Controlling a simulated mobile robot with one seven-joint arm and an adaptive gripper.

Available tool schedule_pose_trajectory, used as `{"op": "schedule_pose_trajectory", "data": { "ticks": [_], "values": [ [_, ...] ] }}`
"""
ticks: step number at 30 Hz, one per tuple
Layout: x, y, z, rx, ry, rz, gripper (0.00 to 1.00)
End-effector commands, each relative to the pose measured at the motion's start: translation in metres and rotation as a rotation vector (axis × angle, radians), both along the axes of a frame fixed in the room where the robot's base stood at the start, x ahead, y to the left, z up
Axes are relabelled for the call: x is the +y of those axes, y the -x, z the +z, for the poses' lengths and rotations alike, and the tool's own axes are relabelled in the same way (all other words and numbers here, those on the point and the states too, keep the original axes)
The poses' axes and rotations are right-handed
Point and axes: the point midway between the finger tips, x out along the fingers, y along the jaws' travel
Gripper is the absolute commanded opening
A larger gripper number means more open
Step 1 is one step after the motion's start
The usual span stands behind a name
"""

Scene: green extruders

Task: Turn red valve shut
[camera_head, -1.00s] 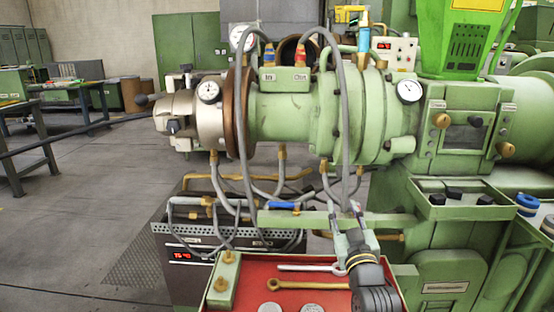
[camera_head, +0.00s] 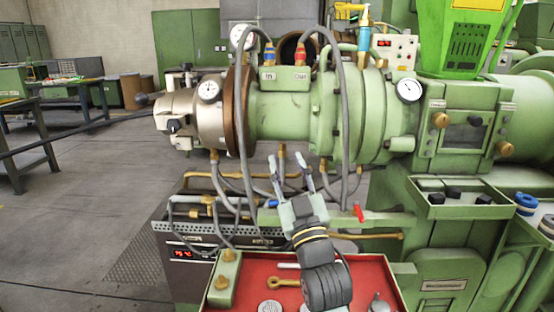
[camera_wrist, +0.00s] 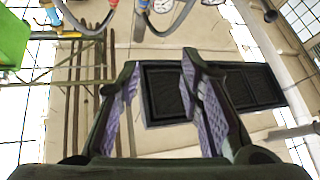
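A small red valve lever (camera_head: 359,212) stands roughly upright on the green bar below the extruder barrel in the head view. My gripper (camera_head: 291,163) is to the left of it, raised above the bar, with its two fingers pointing up. The fingers are spread and nothing is between them. In the wrist view, my gripper (camera_wrist: 160,65) also shows parted fingers with purple pads. The red lever does not show in the wrist view. A blue valve handle (camera_head: 270,203) sits further left on the same bar, partly hidden by my gripper.
Grey hoses (camera_head: 344,120) hang in front of the green barrel (camera_head: 280,118) and close around my gripper. A control box (camera_head: 185,262) stands at left.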

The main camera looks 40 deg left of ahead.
Motion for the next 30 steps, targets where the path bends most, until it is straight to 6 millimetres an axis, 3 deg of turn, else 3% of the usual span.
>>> {"op": "schedule_pose_trajectory", "data": {
  "ticks": [9,28,30],
  "values": [
    [0.009,0.025,0.023,-0.045,-0.044,0.041,0.34],
    [0.009,0.026,0.024,-0.047,-0.048,0.044,0.34],
    [0.012,0.034,0.03,-0.059,-0.06,0.058,0.34]
  ]
}}
